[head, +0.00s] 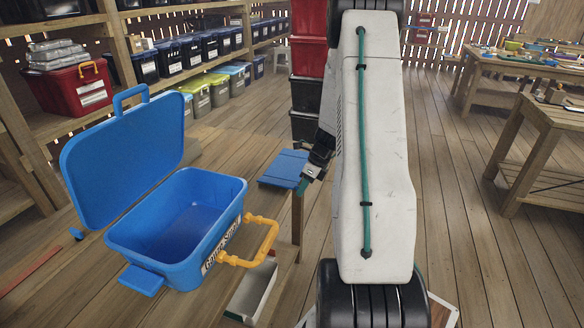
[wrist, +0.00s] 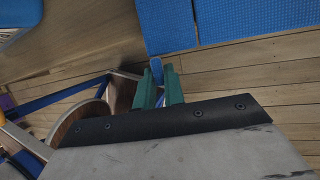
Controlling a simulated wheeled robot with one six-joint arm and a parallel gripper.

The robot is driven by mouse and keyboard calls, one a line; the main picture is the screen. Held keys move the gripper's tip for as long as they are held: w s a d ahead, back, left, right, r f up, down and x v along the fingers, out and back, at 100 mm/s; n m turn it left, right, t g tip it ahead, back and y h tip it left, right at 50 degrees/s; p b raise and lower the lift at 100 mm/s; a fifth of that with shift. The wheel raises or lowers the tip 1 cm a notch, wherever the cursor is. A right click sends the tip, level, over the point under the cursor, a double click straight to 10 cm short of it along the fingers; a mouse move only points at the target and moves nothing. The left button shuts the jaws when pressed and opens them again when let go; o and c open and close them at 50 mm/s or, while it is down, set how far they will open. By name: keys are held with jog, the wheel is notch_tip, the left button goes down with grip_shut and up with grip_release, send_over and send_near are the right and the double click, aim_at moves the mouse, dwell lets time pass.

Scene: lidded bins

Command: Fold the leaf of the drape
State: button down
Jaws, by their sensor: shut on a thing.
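The blue drape (head: 283,168) shows in the head view as a flat panel left of my arm, past the open blue bin. In the wrist view its textured blue surface shows as two parts with a narrow line between them: a smaller left part (wrist: 165,25) and a wider right part (wrist: 250,20). My gripper (head: 304,186) is at the drape's near right side. In the wrist view its green fingers (wrist: 157,72) are shut on a small blue tab (wrist: 157,70) at the left part's near edge. My arm hides some of the drape in the head view.
A blue bin (head: 140,247) with its lid (head: 122,160) raised and a yellow handle (head: 262,238) stands at left. A wooden post (head: 297,225) rises below my gripper. Stacked red and black bins (head: 308,60) stand behind. Open wood floor (head: 455,200) lies at right, before workbenches.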

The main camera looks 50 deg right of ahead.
jog(key=shift+d+r+g+y, duration=0.2)
jog(key=shift+r+g+y, duration=0.15)
jog(key=shift+y, duration=0.55)
jog(key=shift+w, duration=0.1)
jog(key=shift+d+r+m+g+y, duration=0.25)
jog(key=shift+r+m+y, duration=0.15)
jog(key=shift+y, duration=0.4)
jog(key=shift+w+d+y, duration=0.15)
jog(key=shift+y, duration=0.35)
jog(key=c, duration=1.5)
grip_release()
